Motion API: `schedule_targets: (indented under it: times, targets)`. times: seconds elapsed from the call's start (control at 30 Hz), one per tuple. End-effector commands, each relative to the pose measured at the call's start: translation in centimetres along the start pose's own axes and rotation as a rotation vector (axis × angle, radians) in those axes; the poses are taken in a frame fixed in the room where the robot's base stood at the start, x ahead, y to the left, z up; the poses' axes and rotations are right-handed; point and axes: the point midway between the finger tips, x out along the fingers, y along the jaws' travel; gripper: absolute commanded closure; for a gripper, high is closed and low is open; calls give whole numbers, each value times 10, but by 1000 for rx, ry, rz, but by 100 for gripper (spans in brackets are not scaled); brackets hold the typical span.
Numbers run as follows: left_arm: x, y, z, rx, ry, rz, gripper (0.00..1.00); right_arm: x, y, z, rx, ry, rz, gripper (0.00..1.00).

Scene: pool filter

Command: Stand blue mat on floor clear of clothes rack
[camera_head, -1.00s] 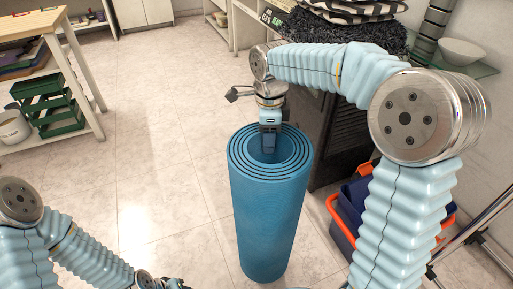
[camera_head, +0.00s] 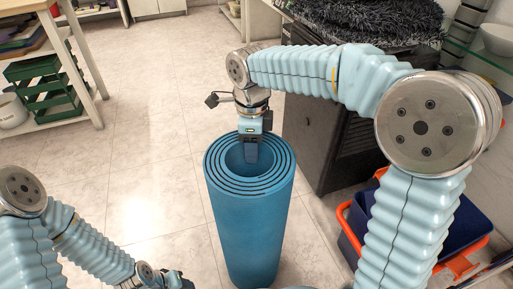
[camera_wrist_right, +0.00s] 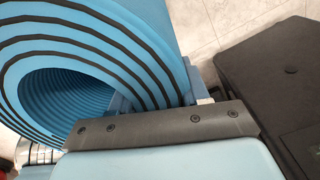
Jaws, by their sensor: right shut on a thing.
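The blue mat (camera_head: 247,225) is rolled up and upright in the middle of the head view. Its spiral top faces up, and its lower end runs down close to the picture's bottom edge, so I cannot tell whether it touches the floor. My right gripper (camera_head: 251,150) is at the top of the roll, shut on the rolled layers at the rim. The right wrist view shows the mat's coiled edge (camera_wrist_right: 130,45) against the gripper. My left arm is at the lower left; its gripper (camera_head: 172,282) is partly cut off, and its fingers are unclear.
A dark cabinet (camera_head: 335,140) with a fluffy dark textile on top stands right of the mat. A blue and orange bin (camera_head: 365,225) is at the lower right. A shelf with green trays (camera_head: 45,90) is at the left. Tiled floor (camera_head: 150,150) between is clear.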

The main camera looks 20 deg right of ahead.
Motion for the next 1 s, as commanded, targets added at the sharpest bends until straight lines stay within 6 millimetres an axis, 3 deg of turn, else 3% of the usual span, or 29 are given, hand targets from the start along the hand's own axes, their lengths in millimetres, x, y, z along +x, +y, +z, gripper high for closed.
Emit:
schedule_targets:
  times: [0.33, 0.37, 0.5, 0.8, 1.0]
  targets:
    - [0, 0, 0, 0, 0, 0, 57, 1, 0, 0, 0, -2, -1, 100]
    - [0, 0, 0, 0, 0, 0, 57, 1, 0, 0, 0, -1, 0, 52]
    - [0, 0, 0, 0, 0, 0, 57, 1, 0, 0, 0, -1, 0, 30]
    - [-1, 1, 0, 0, 0, 0, 57, -1, 0, 0, -1, -1, -1, 29]
    - [-9, 3, -1, -1, 2, -1, 57, -29, -1, 1, -1, -4, -4, 29]
